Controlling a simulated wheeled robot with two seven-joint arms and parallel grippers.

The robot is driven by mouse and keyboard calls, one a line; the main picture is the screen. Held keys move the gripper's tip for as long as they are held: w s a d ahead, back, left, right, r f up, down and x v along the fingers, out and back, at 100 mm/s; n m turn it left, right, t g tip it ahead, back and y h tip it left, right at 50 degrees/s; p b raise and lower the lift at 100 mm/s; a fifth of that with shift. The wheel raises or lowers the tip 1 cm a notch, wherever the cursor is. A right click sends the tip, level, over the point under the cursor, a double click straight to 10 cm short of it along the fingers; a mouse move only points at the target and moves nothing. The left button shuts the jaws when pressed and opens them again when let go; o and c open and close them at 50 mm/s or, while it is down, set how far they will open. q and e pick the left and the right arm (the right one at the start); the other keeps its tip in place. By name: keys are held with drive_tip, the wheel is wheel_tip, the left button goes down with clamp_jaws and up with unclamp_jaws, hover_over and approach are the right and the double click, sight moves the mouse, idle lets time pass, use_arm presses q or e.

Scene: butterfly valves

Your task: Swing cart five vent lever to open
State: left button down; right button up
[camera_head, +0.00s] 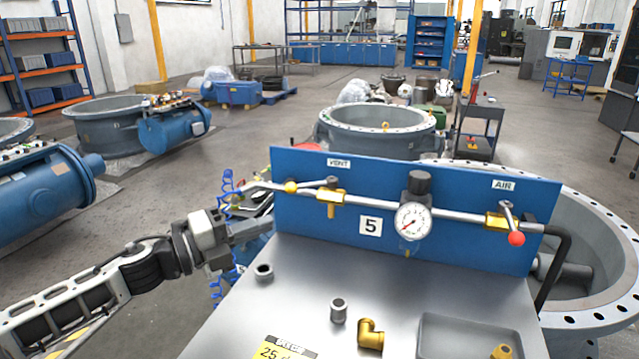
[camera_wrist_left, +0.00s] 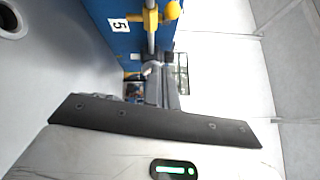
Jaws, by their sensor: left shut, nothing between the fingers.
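The cart marked 5 has an upright blue panel (camera_head: 300,219) with a VENT label (camera_head: 338,163). Below the label is the brass vent valve (camera_head: 330,197) on a grey pipe. Its vent lever (camera_head: 312,185) lies nearly along the pipe, with its yellow knob (camera_head: 291,188) to the left. My left gripper (camera_head: 268,227) is shut and empty, just left of the panel, below and left of the knob and apart from it. In the left wrist view, the yellow knob (camera_wrist_left: 172,11) and brass valve (camera_wrist_left: 150,20) show at the top, beyond the fingers (camera_wrist_left: 166,88).
A gauge (camera_head: 413,221) and the AIR valve (camera_head: 496,221) with a red-knobbed lever (camera_head: 516,239) sit further right on the pipe. The metal cart top (camera_head: 300,290) holds loose fittings and a tray (camera_head: 465,335). Blue coiled hose (camera_head: 226,190) hangs near my left gripper.

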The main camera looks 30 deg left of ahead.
sight(312, 185)
use_arm(q)
drive_tip(key=w+d+r+p, duration=0.1)
drive_tip(key=w, duration=0.9)
drive_tip(key=shift+w+r+p, duration=0.25)
drive_tip(key=shift+r+p, duration=0.05)
drive_tip(key=shift+p, duration=0.1)
use_arm(e)
drive_tip(key=shift+s+d+r, duration=0.1)
drive_tip(key=shift+s+r, duration=0.15)
drive_tip(key=shift+s, duration=0.45)
drive_tip(key=shift+s+f, duration=0.1)
drive_tip(key=shift+f, duration=0.05)
use_arm(q)
drive_tip(key=shift+w+a+m+h+b, duration=0.1)
drive_tip(key=shift+a+m+h+b, duration=0.1)
drive_tip(key=shift+m+h+b, duration=0.3)
use_arm(e)
drive_tip(key=shift+f, duration=0.25)
